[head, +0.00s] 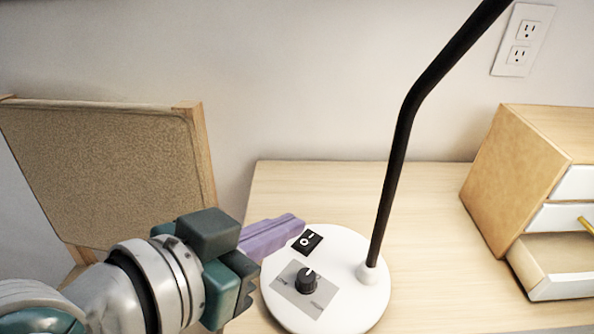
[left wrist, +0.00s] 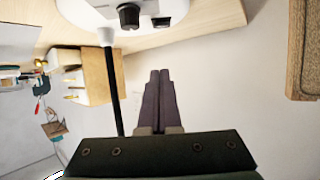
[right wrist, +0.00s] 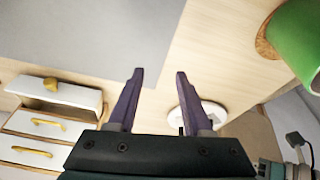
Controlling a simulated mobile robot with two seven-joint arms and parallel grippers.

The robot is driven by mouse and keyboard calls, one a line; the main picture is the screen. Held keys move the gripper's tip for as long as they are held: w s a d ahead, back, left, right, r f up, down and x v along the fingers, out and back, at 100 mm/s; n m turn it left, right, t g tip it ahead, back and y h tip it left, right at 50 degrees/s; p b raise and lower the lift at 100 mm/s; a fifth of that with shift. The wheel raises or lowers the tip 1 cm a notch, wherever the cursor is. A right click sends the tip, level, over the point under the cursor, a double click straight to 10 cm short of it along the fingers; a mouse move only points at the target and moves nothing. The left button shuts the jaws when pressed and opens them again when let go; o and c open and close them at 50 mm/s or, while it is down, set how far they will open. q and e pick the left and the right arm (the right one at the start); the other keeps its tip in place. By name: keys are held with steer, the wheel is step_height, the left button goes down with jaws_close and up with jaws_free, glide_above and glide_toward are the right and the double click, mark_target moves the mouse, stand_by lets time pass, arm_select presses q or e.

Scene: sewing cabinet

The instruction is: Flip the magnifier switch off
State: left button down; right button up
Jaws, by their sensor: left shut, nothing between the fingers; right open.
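The magnifier's round white base (head: 350,300) stands on the wooden table, with a black pole (head: 400,150) rising from it. The black rocker switch (head: 307,241) with white marks is on the base, above a black knob (head: 306,281). My left gripper (head: 298,222) has its purple fingers shut and empty, with the tips just beyond the switch in the head view. In the left wrist view, the switch (left wrist: 161,22) shows past the shut fingertips, with a visible gap in the picture. My right gripper (right wrist: 159,74) is open and empty in the right wrist view. The magnifier's lens is out of view.
A small wooden drawer cabinet (head: 515,165) stands at the right, its bottom drawer (head: 555,262) pulled out. A cork-faced board (head: 105,170) is at the left. A green object (right wrist: 300,40) and a grey mat (right wrist: 80,30) show in the right wrist view. A wall outlet (head: 522,40) is behind.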

mark_target(294, 268)
arm_select(q)
steer(key=b+x, duration=0.1)
steer(key=x, duration=0.3)
steer(key=shift+f, duration=0.1)
arm_select(e)
steer(key=shift+f, duration=0.8)
arm_select(q)
steer(key=f, duration=0.1)
steer(key=f+b, duration=0.1)
steer(key=shift+s+a+f, duration=0.3)
steer(key=shift+s, duration=0.1)
arm_select(e)
steer(key=shift+w+f, duration=0.1)
steer(key=shift+f, duration=0.45)
arm_select(q)
steer(key=shift+s+a+f, duration=0.1)
steer(key=shift+f, duration=0.35)
arm_select(e)
steer(key=shift+f, duration=0.15)
